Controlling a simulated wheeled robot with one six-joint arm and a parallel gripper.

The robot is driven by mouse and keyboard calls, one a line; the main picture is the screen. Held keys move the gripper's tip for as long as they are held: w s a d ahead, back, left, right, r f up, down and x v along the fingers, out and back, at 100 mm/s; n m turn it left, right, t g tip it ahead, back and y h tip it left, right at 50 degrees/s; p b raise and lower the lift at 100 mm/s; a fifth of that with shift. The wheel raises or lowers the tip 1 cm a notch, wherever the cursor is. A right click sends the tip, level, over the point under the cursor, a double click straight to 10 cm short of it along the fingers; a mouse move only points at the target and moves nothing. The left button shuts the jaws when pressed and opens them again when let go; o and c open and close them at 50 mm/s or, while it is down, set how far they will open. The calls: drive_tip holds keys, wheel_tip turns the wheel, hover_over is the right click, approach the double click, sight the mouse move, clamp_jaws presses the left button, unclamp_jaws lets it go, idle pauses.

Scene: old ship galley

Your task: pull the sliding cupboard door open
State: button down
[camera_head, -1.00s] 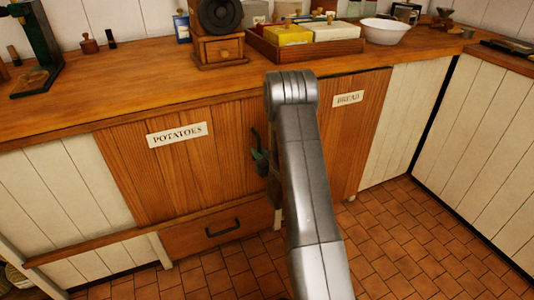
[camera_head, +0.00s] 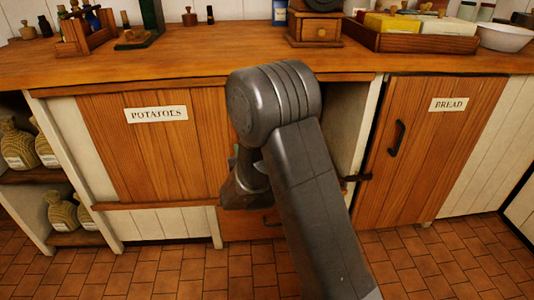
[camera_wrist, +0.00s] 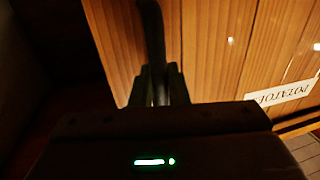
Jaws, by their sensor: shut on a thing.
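The sliding cupboard door (camera_head: 150,160) is brown wood with a POTATOES label and stands at the middle left in the head view. In the wrist view the door (camera_wrist: 205,50) shows close up, with its label upside down. My gripper (camera_wrist: 158,72) is shut on the door's dark upright bar handle (camera_wrist: 152,30). In the head view my arm hides the handle and most of the gripper. An open gap (camera_head: 343,125) shows to the right of my arm, between it and the BREAD door. The door's right edge is hidden behind my arm.
The BREAD door (camera_head: 428,155), with a black handle (camera_head: 396,136), stands to the right. A drawer (camera_head: 240,226) sits below the sliding door. The worktop (camera_head: 180,63) overhangs above. The tiled floor (camera_head: 150,262) is clear.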

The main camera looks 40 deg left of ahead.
sight(225, 142)
drive_tip(key=shift+s+a, duration=1.4)
drive_tip(key=shift+s, duration=0.25)
drive_tip(key=c, duration=1.5)
unclamp_jaws()
drive_tip(key=shift+d, duration=0.1)
drive_tip(key=p+v, duration=0.1)
drive_tip(key=v, duration=1.2)
drive_tip(key=shift+s+d+p, duration=0.2)
drive_tip(key=shift+d+p, duration=0.05)
drive_tip(key=shift+p, duration=0.15)
